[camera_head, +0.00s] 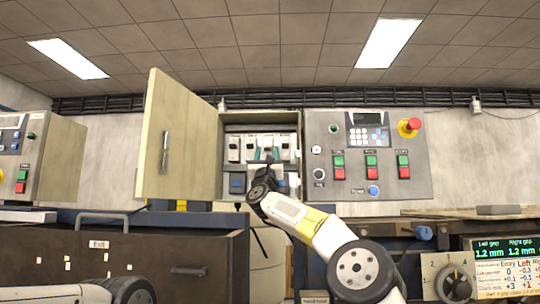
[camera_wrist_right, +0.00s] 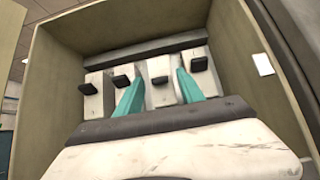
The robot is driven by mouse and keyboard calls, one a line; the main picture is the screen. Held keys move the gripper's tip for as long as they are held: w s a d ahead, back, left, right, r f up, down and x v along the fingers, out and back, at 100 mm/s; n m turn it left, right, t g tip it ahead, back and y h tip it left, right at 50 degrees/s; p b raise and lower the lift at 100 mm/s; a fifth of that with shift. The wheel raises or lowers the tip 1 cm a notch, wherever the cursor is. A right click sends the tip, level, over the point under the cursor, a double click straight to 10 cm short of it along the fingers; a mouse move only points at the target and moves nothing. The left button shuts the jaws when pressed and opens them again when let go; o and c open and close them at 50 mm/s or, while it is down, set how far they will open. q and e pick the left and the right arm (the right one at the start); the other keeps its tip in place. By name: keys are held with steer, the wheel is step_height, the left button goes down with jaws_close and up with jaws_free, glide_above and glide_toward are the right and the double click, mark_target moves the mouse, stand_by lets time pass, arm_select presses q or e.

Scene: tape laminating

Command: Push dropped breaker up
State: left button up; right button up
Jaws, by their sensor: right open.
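An open breaker box (camera_head: 262,118) is on the wall, with a row of white breakers (camera_head: 233,148) inside. In the right wrist view the breakers have black toggles. The third breaker's toggle (camera_wrist_right: 159,81) sits lower on its white face than its neighbours' toggles, such as the second (camera_wrist_right: 123,70) and the rightmost (camera_wrist_right: 199,64). My right gripper (camera_head: 265,163) reaches into the box from below. Its two teal fingers (camera_wrist_right: 159,92) are apart, one on each side of the third breaker, with nothing held. I cannot tell whether they touch it. My left gripper is out of view.
The box door (camera_head: 182,140) stands open on the left. A control panel (camera_head: 330,195) with buttons and a red emergency stop (camera_head: 408,127) is right of the box. The box's side walls are close around my right gripper. A dark drawer cabinet (camera_head: 190,248) stands below left.

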jaws_close()
steer(key=shift+r, duration=0.1)
steer(key=shift+s+r+g, duration=0.15)
steer(key=shift+g, duration=0.15)
steer(key=shift+s+r+g, duration=0.1)
steer(key=shift+r+g, duration=0.15)
steer(key=shift+g, duration=0.5)
steer(key=shift+s+r+g, duration=0.1)
steer(key=shift+r+g, duration=0.1)
steer(key=shift+g, duration=0.85)
